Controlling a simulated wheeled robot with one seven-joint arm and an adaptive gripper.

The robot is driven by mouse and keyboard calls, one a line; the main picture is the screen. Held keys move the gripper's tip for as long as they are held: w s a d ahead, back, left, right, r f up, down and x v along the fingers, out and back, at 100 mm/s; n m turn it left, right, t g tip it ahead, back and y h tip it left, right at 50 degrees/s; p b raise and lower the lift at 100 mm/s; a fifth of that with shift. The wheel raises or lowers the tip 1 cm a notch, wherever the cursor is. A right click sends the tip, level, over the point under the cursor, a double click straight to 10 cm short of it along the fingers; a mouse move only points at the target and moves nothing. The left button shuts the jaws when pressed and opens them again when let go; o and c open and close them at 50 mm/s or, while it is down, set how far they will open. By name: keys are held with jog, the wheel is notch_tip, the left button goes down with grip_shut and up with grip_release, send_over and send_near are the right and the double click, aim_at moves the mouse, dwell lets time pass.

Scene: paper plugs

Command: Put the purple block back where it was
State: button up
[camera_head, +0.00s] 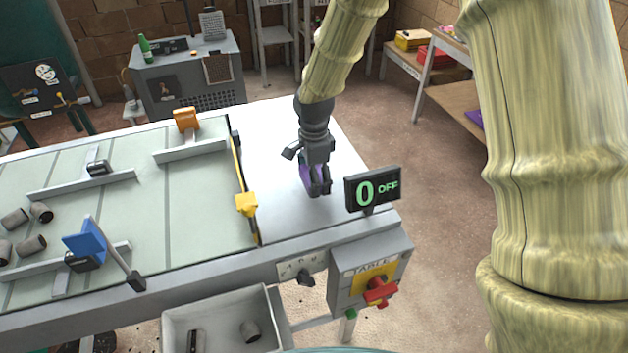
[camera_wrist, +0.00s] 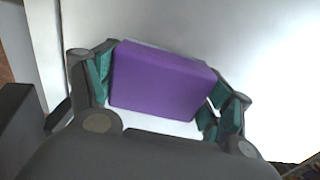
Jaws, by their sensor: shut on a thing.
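My gripper (camera_head: 316,184) is shut on the purple block (camera_head: 308,173), at the white right end of the table (camera_head: 284,122). In the wrist view the purple block (camera_wrist: 163,82) sits between the two fingers of my gripper (camera_wrist: 160,92), one finger on each side, with the white surface behind it. In the head view the fingers hide part of the block. I cannot tell whether the block touches the surface or is just above it.
A dark bar with a yellow block (camera_head: 247,204) stands left of my gripper. A sign reading "0 OFF" (camera_head: 373,189) stands at the near right corner. Grey cylinders (camera_head: 33,243), a blue paddle (camera_head: 86,241) and an orange one (camera_head: 185,120) are further left. A bin (camera_head: 222,320) is below.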

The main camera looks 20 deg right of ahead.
notch_tip(320, 180, down, 2)
jog(key=shift+w, duration=0.15)
jog(key=shift+s, duration=0.2)
jog(key=o, duration=1.1)
jog(key=shift+f, duration=0.1)
jog(key=shift+w, duration=0.1)
jog(key=shift+r+b, duration=1.4)
jog(key=shift+r, duration=4.75)
